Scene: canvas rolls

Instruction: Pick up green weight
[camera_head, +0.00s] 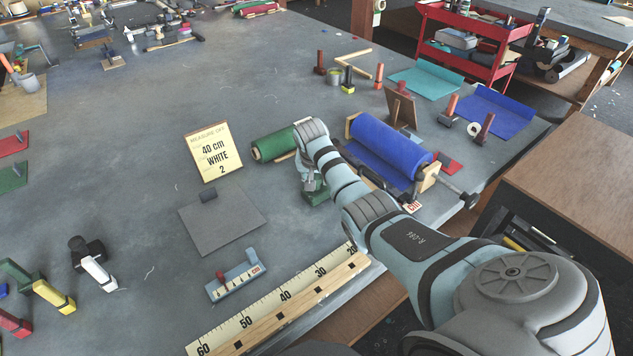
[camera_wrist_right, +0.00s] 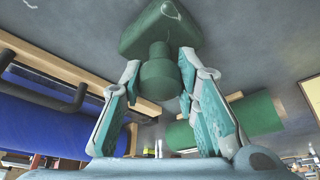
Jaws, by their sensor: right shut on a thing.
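The green weight (camera_wrist_right: 160,29) has a broad base and a round knob. In the wrist view my right gripper (camera_wrist_right: 159,70) has its teal fingers on either side of the knob, shut on it. In the head view the weight (camera_head: 316,194) shows partly below my right gripper (camera_head: 311,181), beside the green canvas roll (camera_head: 272,147). Most of it is hidden by the arm. I cannot tell whether its base touches the table. My left gripper is not in view.
A blue canvas roll (camera_head: 387,150) on a wooden stand is close on the right. A yellow note (camera_head: 213,153) reading "40 cm WHITE 2" and a grey mat (camera_head: 222,228) lie left. A long ruler (camera_head: 285,298) lines the front edge. The left middle of the table is mostly clear.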

